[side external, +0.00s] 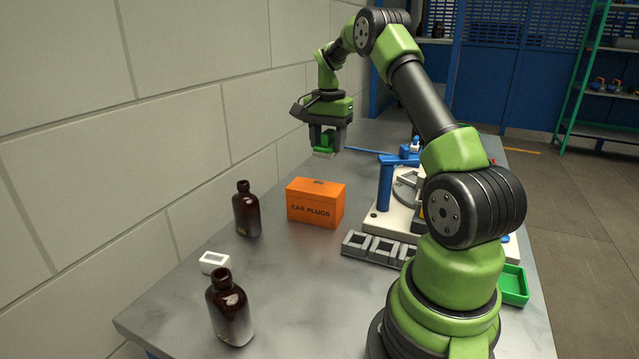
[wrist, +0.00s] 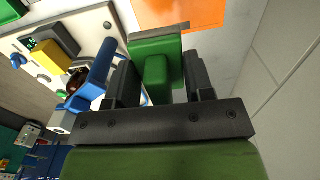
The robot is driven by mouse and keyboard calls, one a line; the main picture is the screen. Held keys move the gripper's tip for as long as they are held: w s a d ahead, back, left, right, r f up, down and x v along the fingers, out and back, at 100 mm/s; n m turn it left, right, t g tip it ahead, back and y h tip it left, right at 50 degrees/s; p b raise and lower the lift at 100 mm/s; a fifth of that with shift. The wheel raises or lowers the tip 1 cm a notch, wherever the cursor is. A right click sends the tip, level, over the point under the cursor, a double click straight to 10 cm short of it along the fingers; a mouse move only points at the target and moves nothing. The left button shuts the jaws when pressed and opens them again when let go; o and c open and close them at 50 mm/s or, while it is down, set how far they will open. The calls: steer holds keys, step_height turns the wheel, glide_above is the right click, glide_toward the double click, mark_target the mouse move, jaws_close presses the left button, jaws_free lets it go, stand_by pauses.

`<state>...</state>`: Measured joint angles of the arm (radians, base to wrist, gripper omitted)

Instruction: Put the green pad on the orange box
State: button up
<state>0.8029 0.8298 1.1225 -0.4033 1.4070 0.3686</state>
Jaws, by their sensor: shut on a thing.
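The green pad (side external: 324,142) is a block with a pale underside, held in my gripper (side external: 326,136) above the table behind the orange box. In the wrist view the green pad (wrist: 156,66) sits between the two dark fingers of my gripper (wrist: 155,85), which are shut on its narrow raised part. The orange box (side external: 315,203), lettered "EAR PLUGS", stands on the table with a small slot in its top. The wrist view shows part of the orange box (wrist: 190,12) beyond the pad, partly hidden by it. The pad is apart from the box.
Two amber bottles (side external: 246,210) (side external: 229,308) stand left and front, with a small white block (side external: 214,262) between them. A white fixture with a blue post (side external: 385,184), a grey slotted rack (side external: 378,248) and a green tray (side external: 514,285) are right. A wall borders the left.

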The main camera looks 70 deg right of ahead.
mark_target(327, 189)
step_height(327, 189, down, 9)
steer(key=shift+r, duration=0.1)
stand_by(0.4)
steer(key=o, duration=0.9)
steer(key=shift+o, duration=0.2)
